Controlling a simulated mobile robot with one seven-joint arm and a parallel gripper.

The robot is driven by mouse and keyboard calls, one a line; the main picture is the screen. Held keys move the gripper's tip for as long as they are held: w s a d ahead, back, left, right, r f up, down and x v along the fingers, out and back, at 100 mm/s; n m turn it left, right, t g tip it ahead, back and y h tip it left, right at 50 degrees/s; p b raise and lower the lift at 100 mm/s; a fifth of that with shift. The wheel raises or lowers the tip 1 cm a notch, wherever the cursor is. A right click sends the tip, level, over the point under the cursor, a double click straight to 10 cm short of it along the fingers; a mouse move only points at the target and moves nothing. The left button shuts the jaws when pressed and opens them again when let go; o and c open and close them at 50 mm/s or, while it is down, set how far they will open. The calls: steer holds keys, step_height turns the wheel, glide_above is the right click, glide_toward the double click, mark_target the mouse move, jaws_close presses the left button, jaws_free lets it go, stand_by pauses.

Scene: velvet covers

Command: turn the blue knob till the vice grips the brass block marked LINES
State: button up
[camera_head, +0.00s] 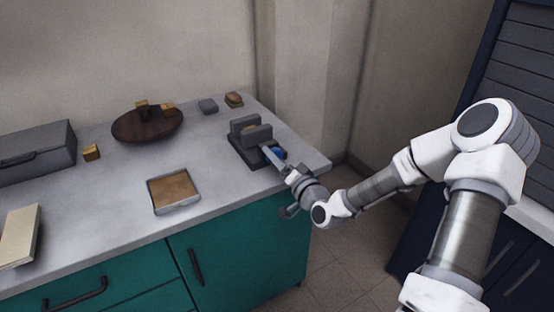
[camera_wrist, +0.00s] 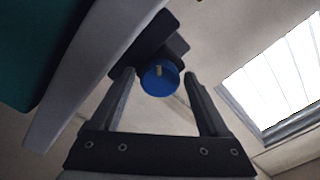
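The dark grey vice (camera_head: 243,149) stands on the counter near its right end. A small tan or brass piece (camera_head: 250,129) shows between its jaws; its marking cannot be read, and I cannot tell whether the jaws touch it. The blue knob (camera_head: 279,153) is on the vice's near right side. My gripper (camera_head: 268,152) reaches it from the front right. In the wrist view, the blue knob (camera_wrist: 160,79) sits between the two fingertips of my gripper (camera_wrist: 159,74), with a gap on each side. The fingers are open.
Brass blocks lie on the counter (camera_head: 92,152) and on a round wooden board (camera_head: 150,128). A shallow tray (camera_head: 174,207), grey box (camera_head: 36,150), pale book-like slab (camera_head: 19,236), small grey item (camera_head: 208,106) and brown item (camera_head: 234,99) are around. The counter's front edge runs below the vice.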

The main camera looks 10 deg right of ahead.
steer(key=shift+o, duration=0.4)
steer(key=p+v, duration=0.7)
steer(key=v, duration=1)
steer(key=shift+s, duration=0.2)
